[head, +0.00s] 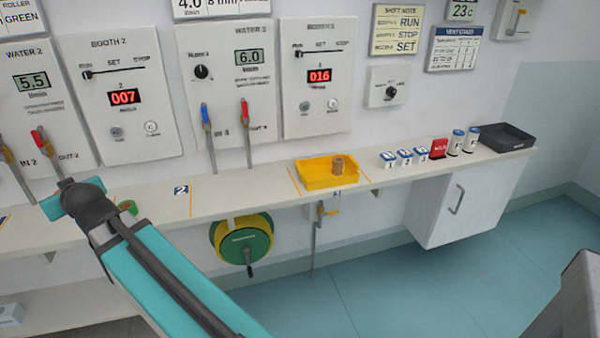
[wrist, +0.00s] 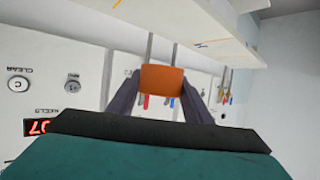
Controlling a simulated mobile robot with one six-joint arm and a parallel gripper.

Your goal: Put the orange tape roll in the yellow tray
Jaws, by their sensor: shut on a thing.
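The orange tape roll (wrist: 162,79) shows in the wrist view between the two dark fingers of my gripper (wrist: 161,84), which is shut on it. In the head view my arm's end is at the left, over the shelf, and hides the fingers and the orange roll. The yellow tray (head: 314,184) lies on the shelf near the middle of the head view, well to the right of my arm's end. A tan roll (head: 338,166) stands in the right part of the tray.
The shelf (head: 235,198) runs along the wall. A green roll (head: 128,206) lies on it beside my arm. Levers (head: 246,130) hang above the shelf.

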